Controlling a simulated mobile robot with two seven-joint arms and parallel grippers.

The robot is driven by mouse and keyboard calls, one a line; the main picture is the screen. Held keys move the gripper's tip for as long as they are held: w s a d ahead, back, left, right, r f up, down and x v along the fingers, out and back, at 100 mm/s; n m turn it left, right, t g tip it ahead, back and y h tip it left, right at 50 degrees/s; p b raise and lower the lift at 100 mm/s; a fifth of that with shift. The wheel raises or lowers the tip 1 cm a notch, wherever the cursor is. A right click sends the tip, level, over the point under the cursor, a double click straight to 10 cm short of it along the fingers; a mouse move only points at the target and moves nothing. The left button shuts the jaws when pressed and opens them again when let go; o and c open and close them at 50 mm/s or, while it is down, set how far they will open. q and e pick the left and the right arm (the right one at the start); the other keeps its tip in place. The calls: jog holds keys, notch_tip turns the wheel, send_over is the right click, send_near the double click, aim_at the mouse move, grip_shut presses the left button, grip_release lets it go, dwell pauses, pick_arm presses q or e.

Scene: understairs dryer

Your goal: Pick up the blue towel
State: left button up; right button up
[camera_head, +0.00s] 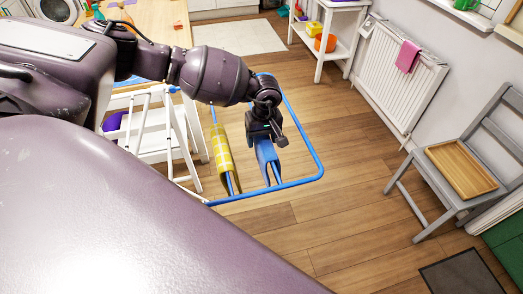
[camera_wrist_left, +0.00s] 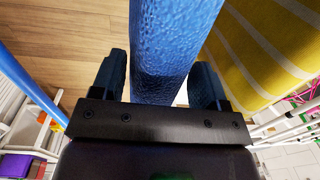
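The blue towel (camera_head: 266,157) hangs folded over a rail of a blue and white drying rack (camera_head: 322,165). My left gripper (camera_head: 262,132) is over its upper part in the head view. In the left wrist view the blue towel (camera_wrist_left: 168,50) runs between the two fingers of my left gripper (camera_wrist_left: 160,82). The fingers stand apart on either side of it, with a narrow gap visible at the right finger, so it looks open. Part of the towel is hidden by the gripper. My right gripper is not in view.
A yellow patterned towel (camera_head: 221,157) hangs just left of the blue one, close to the gripper; it also shows in the left wrist view (camera_wrist_left: 262,45). A grey chair with a wooden tray (camera_head: 461,170) stands at the right. The wooden floor (camera_head: 345,215) between is clear.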

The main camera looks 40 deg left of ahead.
pick_arm(q)
jog(key=c, duration=0.9)
